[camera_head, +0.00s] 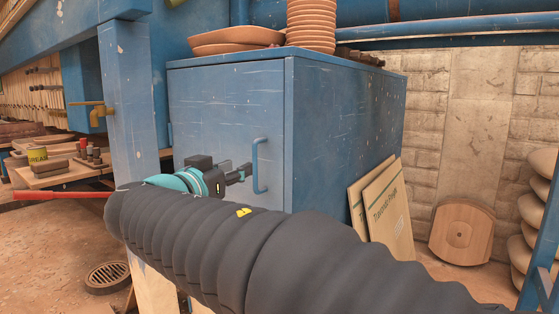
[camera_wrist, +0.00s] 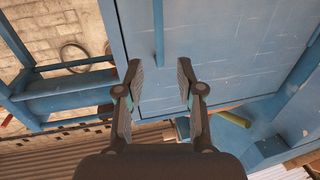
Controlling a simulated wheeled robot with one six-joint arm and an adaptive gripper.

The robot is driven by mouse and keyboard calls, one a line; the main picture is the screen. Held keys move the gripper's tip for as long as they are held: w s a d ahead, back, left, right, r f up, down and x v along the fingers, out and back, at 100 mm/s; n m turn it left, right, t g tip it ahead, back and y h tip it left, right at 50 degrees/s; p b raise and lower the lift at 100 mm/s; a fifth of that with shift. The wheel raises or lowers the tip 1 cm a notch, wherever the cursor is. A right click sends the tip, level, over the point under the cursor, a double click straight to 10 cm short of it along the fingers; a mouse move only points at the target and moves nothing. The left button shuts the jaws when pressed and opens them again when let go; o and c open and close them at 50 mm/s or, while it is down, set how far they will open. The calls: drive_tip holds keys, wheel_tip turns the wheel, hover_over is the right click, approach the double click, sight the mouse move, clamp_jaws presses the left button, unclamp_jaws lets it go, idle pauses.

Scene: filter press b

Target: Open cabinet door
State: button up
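The blue cabinet (camera_head: 345,120) stands in the middle of the head view, with its scratched door (camera_head: 225,105) facing left and looking shut. A blue bar handle (camera_head: 260,165) is upright near the door's right edge. My gripper (camera_head: 240,174) is just left of the handle in the head view, and a gap shows between them. In the wrist view my gripper (camera_wrist: 158,68) is open, its two dark fingers spread. The handle (camera_wrist: 158,32) runs down from the top edge, in line with the gap between the fingers. I cannot tell its depth from the fingertips.
Stacked clay-coloured plates (camera_head: 311,25) and a shallow dish (camera_head: 235,38) sit on the cabinet. Cardboard sheets (camera_head: 383,208) lean on its right side. A blue post (camera_head: 128,100) stands to the left, near a workbench (camera_head: 65,175) with cans and tools.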

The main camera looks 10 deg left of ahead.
sight(254, 161)
drive_tip(key=w, duration=0.2)
drive_tip(key=w+d, duration=0.1)
drive_tip(key=w, duration=0.5)
drive_tip(key=shift+w+d+p, duration=0.2)
drive_tip(key=shift+d+p, duration=0.15)
drive_tip(key=shift+p, duration=0.05)
clamp_jaws()
